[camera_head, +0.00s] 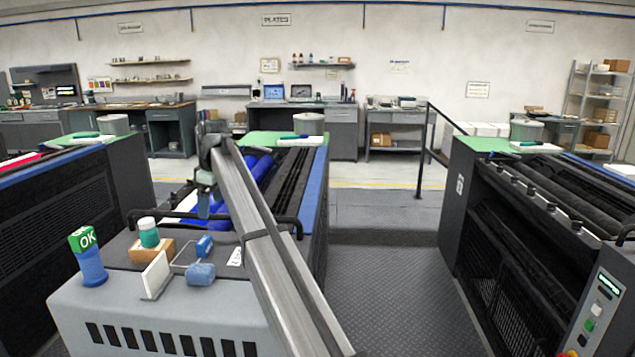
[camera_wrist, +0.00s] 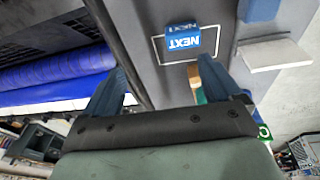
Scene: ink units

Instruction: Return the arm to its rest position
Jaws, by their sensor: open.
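My gripper (camera_head: 205,208) hangs over the near end of the middle press, with my arm reaching up to it from the lower right in the head view. In the wrist view my gripper (camera_wrist: 162,72) has its two blue-grey fingers spread wide, with nothing between them. A blue block marked NEXT (camera_wrist: 182,42) sits inside a white outline on the grey surface, beyond the fingertips.
Blue press rollers (camera_wrist: 60,70) lie left in the wrist view. The aisle (camera_head: 385,290) on the right is clear.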

